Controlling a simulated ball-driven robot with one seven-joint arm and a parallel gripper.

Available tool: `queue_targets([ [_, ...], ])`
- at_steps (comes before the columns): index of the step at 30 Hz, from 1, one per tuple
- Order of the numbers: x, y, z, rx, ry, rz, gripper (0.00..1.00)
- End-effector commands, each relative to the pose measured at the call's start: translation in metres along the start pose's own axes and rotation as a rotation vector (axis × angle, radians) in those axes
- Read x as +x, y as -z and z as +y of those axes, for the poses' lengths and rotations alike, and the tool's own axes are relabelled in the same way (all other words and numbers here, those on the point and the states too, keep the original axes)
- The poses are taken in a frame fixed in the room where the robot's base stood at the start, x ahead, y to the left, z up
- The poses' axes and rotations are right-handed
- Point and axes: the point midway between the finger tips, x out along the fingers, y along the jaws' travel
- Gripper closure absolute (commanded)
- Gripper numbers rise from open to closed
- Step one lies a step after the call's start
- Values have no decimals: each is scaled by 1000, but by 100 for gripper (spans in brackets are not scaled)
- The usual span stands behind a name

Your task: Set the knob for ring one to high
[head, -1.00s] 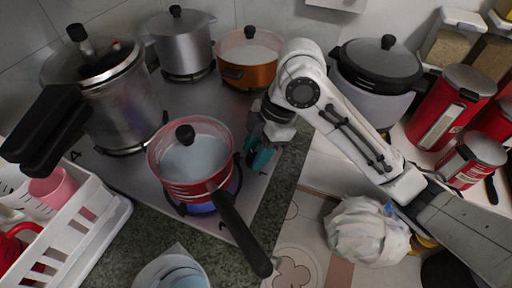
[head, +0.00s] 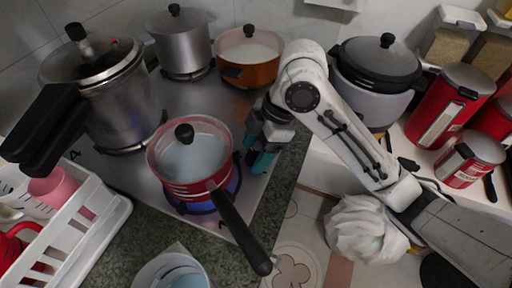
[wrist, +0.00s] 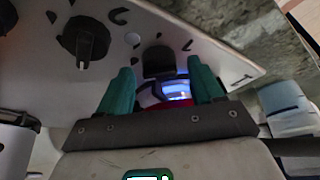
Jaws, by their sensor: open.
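My gripper (head: 262,156) is at the right edge of the steel stove top (head: 180,108), beside the red pan. In the wrist view my gripper (wrist: 162,77) is open, with its teal fingers apart. A black knob (wrist: 158,62) shows between and just beyond the fingertips; I cannot tell whether they touch it. Another black knob (wrist: 85,41) with a white mark is at the upper left of the panel. A printed 1 is on the panel right of the fingers. In the head view my gripper hides the knobs.
The red pan (head: 190,158) sits over a blue-lit ring, its black handle (head: 240,232) reaching past the counter's front edge. An orange pot (head: 248,56), a silver pot (head: 180,42) and a pressure cooker (head: 110,95) fill the other rings. A rice cooker (head: 378,72) stands right.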

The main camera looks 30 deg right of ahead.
Motion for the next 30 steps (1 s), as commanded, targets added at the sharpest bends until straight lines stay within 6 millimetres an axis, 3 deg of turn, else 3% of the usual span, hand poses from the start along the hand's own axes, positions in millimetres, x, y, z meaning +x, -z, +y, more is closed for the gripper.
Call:
queue_targets([
  [5, -14, 0, 1, 0, -3, -1, 34],
  [18, -92, 0, 1, 0, -4, -2, 34],
  [24, -106, 0, 0, 1, -1, -1, 34],
  [30, -108, 0, 0, 1, 0, 0, 34],
])
